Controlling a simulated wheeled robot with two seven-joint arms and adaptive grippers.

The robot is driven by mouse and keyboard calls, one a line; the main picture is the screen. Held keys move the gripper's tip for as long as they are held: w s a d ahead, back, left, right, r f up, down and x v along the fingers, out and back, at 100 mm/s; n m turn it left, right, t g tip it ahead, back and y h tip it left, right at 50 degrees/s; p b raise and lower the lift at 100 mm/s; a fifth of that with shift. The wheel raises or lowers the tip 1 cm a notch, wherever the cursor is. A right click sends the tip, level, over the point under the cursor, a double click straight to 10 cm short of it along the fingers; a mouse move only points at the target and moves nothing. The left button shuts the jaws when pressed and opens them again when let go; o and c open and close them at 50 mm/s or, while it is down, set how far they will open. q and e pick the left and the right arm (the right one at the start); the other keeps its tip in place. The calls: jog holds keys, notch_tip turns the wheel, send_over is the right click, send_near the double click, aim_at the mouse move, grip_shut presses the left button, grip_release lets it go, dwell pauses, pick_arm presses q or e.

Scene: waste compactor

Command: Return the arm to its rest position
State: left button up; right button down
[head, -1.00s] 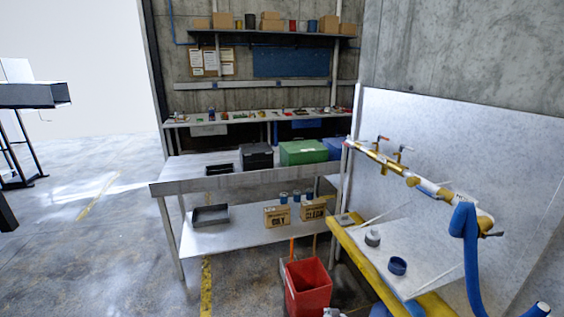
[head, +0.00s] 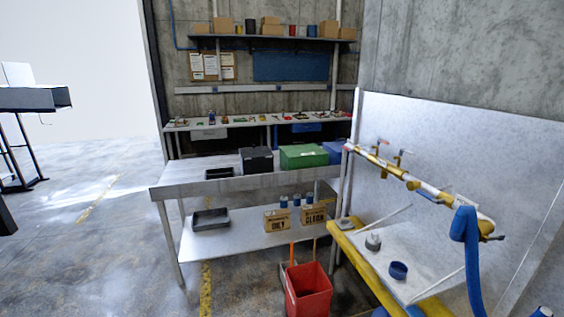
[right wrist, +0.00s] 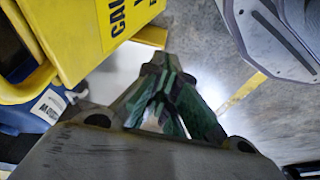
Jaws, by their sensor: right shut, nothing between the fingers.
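My right gripper (right wrist: 163,85) shows in the right wrist view. Its dark, green-tinted fingers meet at the tips, and nothing is between them. Bare concrete floor lies beyond the fingertips. A yellow panel with black lettering (right wrist: 95,30) is at the upper left, close beside the fingers; I cannot tell whether they touch. My right gripper does not show in the head view. My left gripper is in neither view.
In the head view, a red bin (head: 308,290) stands on the floor before a steel table (head: 190,172). A yellow-edged bench with pipes (head: 425,186) and a blue hose (head: 466,245) is at the right. Open floor (head: 110,260) lies at the left.

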jog(key=s+d+f+g, duration=0.1)
jog(key=s, duration=1)
jog(key=s+d+f+g, duration=0.1)
jog(key=s+f, duration=0.1)
jog(key=s, duration=0.9)
jog(key=shift+f+g, duration=0.3)
jog(key=shift+g, duration=0.1)
jog(key=shift+s, duration=0.25)
